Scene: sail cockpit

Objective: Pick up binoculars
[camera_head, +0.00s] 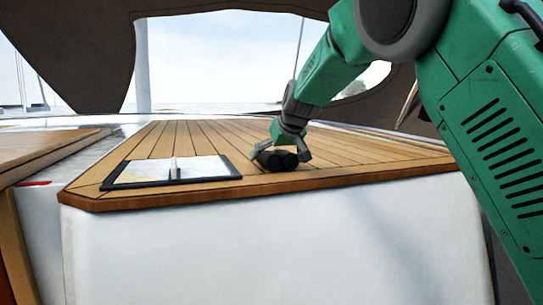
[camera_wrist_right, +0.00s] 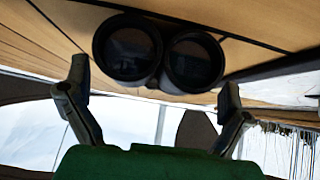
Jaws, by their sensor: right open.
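The black binoculars (camera_head: 277,160) lie on the slatted wooden deck near its front edge, right of the middle in the head view. In the right wrist view the binoculars (camera_wrist_right: 158,55) show their two dark round lenses at the top centre. My right gripper (camera_head: 283,148) reaches down over the binoculars from the upper right. In the right wrist view its two fingers (camera_wrist_right: 155,85) stand wide apart, one on each side of the binoculars. The gripper is open, and I cannot tell whether a finger touches them. My left gripper is not in view.
A dark-framed chart (camera_head: 140,173) with a slim upright object (camera_head: 174,169) lies on the deck to the left. The wooden deck (camera_head: 210,135) behind is mostly clear. A white vertical wall (camera_head: 270,245) drops below the front edge. A dark canopy (camera_head: 75,50) frames the openings above.

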